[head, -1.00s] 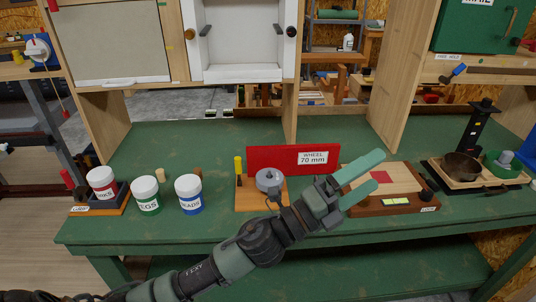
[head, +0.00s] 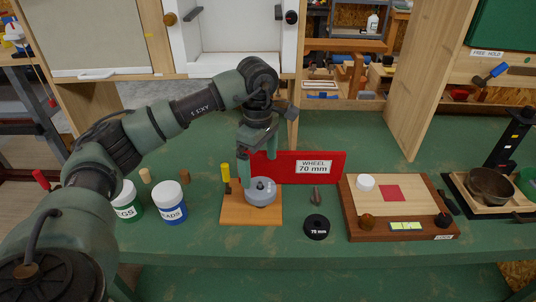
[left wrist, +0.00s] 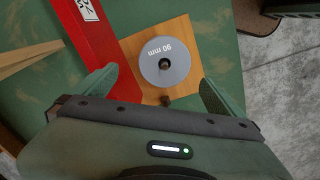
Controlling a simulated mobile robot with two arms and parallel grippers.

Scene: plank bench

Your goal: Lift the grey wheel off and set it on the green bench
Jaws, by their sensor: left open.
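The grey wheel (head: 262,198) lies flat on a wooden base (head: 236,212) on the green bench (head: 262,243). In the left wrist view the wheel (left wrist: 180,66) reads "90 mm", with a dark peg or hub at its centre. My left gripper (head: 258,172) is open and points down over the wheel. In the left wrist view its two fingers (left wrist: 156,82) are spread wide, the wheel lying between and beyond them. I cannot tell whether either finger touches it. My right gripper is not in view.
A red sign (head: 330,167) reading "WHEEL 70 mm" stands behind the base. A black wheel (head: 317,229) marked "70 mm" lies to the right, before a wooden board (head: 350,222). Bench at the front is clear.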

